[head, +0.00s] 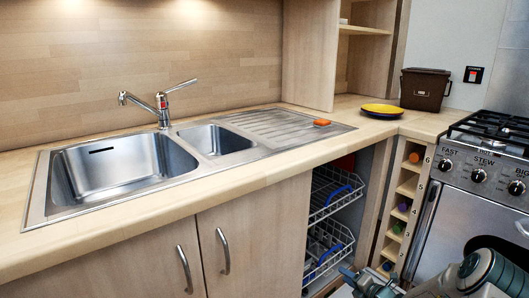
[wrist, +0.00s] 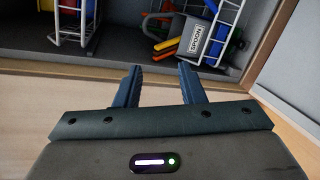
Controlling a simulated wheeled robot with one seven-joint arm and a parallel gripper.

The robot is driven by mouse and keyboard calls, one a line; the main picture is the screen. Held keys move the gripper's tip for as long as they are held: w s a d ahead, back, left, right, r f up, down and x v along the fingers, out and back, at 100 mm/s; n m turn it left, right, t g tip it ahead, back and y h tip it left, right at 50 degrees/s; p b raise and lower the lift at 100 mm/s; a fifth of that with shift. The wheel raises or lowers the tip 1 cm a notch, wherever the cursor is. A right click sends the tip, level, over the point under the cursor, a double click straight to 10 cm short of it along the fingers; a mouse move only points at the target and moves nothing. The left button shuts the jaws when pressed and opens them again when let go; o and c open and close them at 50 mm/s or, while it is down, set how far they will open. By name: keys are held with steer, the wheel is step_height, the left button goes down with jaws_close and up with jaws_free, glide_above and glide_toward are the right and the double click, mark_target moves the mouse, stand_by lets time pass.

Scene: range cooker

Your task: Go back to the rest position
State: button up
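My gripper (wrist: 160,75) shows in the wrist view with its two dark blue fingers apart and nothing between them. It points at an open cupboard space with white wire racks. In the head view my arm (head: 483,272) is at the bottom right, in front of the range cooker (head: 458,213). The gripper end seems to be low at the bottom edge, near the open rack space, and is only partly visible there.
White wire racks (head: 332,190) stand in the open cupboard. A box marked SPOON (wrist: 200,40) and coloured utensils sit in a rack. A bottle rack (head: 403,205) adjoins the cooker.

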steer(key=s+a+r+n+g+p, duration=0.35)
steer(key=s+a+r+n, duration=0.2)
steer(key=r+n, duration=0.35)
steer(key=s+a+r+n+g+y+p, duration=0.1)
steer(key=s+a+r+n+g+p, duration=0.35)
steer(key=r, duration=0.65)
steer(key=s+a+r+n+g+p, duration=0.2)
steer(key=s+a+r+n+p, duration=0.25)
steer(key=a+r+n, duration=0.4)
steer(key=s+d+r+n+h+p, duration=0.2)
steer(key=s+r+n+h+p, duration=0.2)
steer(key=s+r+n+p, duration=0.3)
steer(key=s+d+r+n+h+p, duration=0.2)
steer(key=s+r+n+h+p, duration=0.2)
steer(key=s+r+n+p, duration=0.4)
steer(key=s+r+n, duration=0.6)
steer(key=s+r, duration=0.1)
steer(key=r, duration=0.4)
steer(key=shift+d+r+n+h, duration=0.25)
steer(key=shift+d+n+h, duration=0.05)
steer(key=shift+d+h, duration=0.1)
steer(key=shift+w, duration=0.1)
